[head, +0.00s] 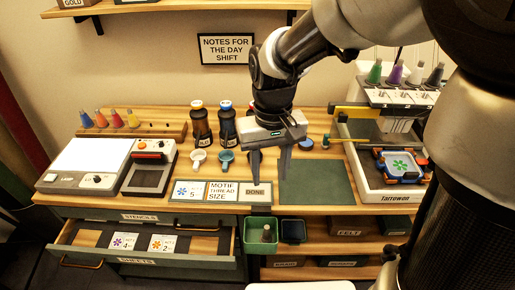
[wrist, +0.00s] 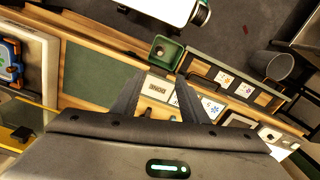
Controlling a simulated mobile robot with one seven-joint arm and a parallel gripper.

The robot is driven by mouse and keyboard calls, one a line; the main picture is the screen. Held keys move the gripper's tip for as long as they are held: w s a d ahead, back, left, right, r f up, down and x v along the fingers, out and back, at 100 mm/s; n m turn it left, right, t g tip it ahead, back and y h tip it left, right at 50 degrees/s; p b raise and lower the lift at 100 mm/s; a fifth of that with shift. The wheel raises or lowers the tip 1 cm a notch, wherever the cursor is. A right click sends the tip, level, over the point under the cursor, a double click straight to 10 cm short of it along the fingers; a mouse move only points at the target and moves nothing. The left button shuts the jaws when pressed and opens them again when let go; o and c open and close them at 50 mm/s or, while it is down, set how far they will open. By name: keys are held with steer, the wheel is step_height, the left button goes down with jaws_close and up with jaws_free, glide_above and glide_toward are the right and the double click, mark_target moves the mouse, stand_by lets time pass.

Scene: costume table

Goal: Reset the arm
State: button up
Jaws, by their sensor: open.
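My gripper (head: 270,165) hangs over the table, pointing down, with its two fingers apart and nothing between them. In the head view the fingers are above the area between the card strip and the green mat (head: 315,192). In the wrist view my gripper (wrist: 158,95) shows its two fingers spread, with the table edge and a green bin (wrist: 165,52) beyond them. The arm comes down from the upper right in the head view.
A card strip (head: 222,192) lies at the table's front. An embroidery machine (head: 385,185) with a blue and orange hoop (head: 400,165) stands at right. A drawer (head: 150,262) is open at lower left; a green bin (head: 260,238) hangs at the front.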

steer(key=s+d+r+m+t+p, duration=0.1)
steer(key=s+d+r+p, duration=0.4)
steer(key=r, duration=0.6)
steer(key=s+d+r+m+t+p, duration=0.1)
steer(key=s+d+r+t+p, duration=0.3)
steer(key=r, duration=0.8)
steer(key=shift+s+d+m+t+p, duration=0.3)
steer(key=shift+s+d+p, duration=0.3)
steer(key=shift+d+p, duration=0.35)
